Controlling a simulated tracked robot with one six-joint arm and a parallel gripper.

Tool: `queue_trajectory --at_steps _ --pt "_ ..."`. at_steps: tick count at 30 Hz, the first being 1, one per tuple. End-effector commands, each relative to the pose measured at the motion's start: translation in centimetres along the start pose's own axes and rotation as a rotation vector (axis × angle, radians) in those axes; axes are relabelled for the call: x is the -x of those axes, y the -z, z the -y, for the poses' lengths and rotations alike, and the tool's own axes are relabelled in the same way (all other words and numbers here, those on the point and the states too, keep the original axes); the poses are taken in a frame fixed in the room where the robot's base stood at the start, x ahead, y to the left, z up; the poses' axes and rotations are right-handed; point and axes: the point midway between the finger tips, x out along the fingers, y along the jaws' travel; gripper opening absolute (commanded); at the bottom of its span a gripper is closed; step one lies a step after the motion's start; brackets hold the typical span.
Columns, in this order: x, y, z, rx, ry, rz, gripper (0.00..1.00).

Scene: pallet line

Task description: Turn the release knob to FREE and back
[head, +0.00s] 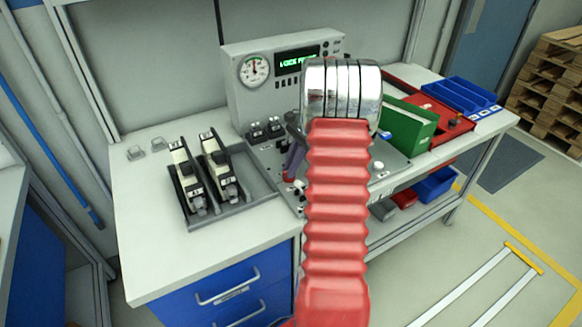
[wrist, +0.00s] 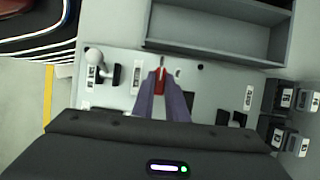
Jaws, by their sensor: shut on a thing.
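The red release knob (wrist: 160,78) stands on the grey panel (wrist: 121,63) in the wrist view. The purple fingers of my gripper (wrist: 163,90) are shut on it, one on each side. A dark tip sticks out above the knob, towards the grey tray. Pale labels lie beside the knob, but I cannot read them, so I cannot tell which position it points to. In the head view my gripper (head: 292,160) is partly hidden by my red arm, with a small patch of red at its tips.
A grey tray (head: 256,178) with two black-and-cream devices is left of the knob. A box with a round gauge (head: 254,69) and green display (head: 297,60) stands behind; its text is partly covered. A white-knobbed lever (wrist: 95,57) and black switches (wrist: 283,100) flank the knob.

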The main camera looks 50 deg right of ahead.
Motion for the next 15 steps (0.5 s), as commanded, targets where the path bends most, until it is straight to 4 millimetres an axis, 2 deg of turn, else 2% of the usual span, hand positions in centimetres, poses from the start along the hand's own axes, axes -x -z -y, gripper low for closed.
queue_trajectory --at_steps 11,12,15 --pt "0.16 0.24 0.08 0.006 0.002 -0.007 0.00" --pt "0.16 0.23 0.08 0.006 0.002 -0.007 0.15" --pt "0.12 0.17 0.06 0.006 0.002 -0.005 0.22"
